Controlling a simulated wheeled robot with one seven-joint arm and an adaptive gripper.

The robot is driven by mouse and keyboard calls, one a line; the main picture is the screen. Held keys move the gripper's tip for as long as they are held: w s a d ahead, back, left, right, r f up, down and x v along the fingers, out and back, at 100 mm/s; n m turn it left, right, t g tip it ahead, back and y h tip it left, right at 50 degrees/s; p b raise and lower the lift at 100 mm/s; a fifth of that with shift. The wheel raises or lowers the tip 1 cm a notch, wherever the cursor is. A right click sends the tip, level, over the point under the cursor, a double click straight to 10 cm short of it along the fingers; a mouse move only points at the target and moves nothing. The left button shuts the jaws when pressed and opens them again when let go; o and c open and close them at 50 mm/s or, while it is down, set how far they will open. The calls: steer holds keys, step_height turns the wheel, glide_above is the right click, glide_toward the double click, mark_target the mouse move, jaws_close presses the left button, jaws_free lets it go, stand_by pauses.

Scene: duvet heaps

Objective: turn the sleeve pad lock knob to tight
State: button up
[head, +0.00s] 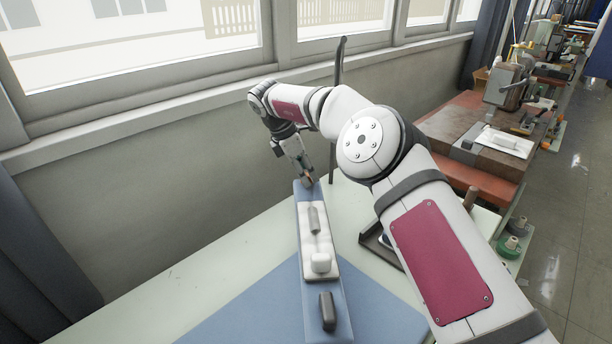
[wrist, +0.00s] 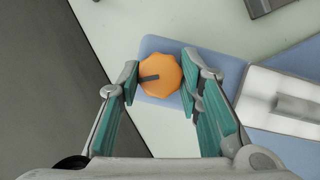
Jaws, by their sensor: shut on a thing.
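The lock knob (wrist: 162,70) is orange with a scalloped edge. A dark pointer mark on it points left in the wrist view. It sits at the far end of the long blue sleeve board (head: 342,293). My gripper (wrist: 160,88) has one fingertip on each side of the knob and is shut on it; it also shows in the head view (head: 306,184), at the board's far end. In the head view the fingers mostly hide the knob. No tight or loose marking is readable.
A white pad (head: 306,220) with a grey bar and a white block lies along the board. A dark grey block (head: 327,311) sits on its near end. The pale table (head: 230,265) is clear at left. A window wall stands behind, and a brown workbench (head: 465,135) stands at right.

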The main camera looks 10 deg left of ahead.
steer(key=shift+f, duration=0.1)
stand_by(0.3)
steer(key=o, duration=1.2)
steer(key=shift+c, duration=0.2)
steer(key=v, duration=0.7)
steer(key=shift+r, duration=0.3)
steer(key=shift+a, duration=0.1)
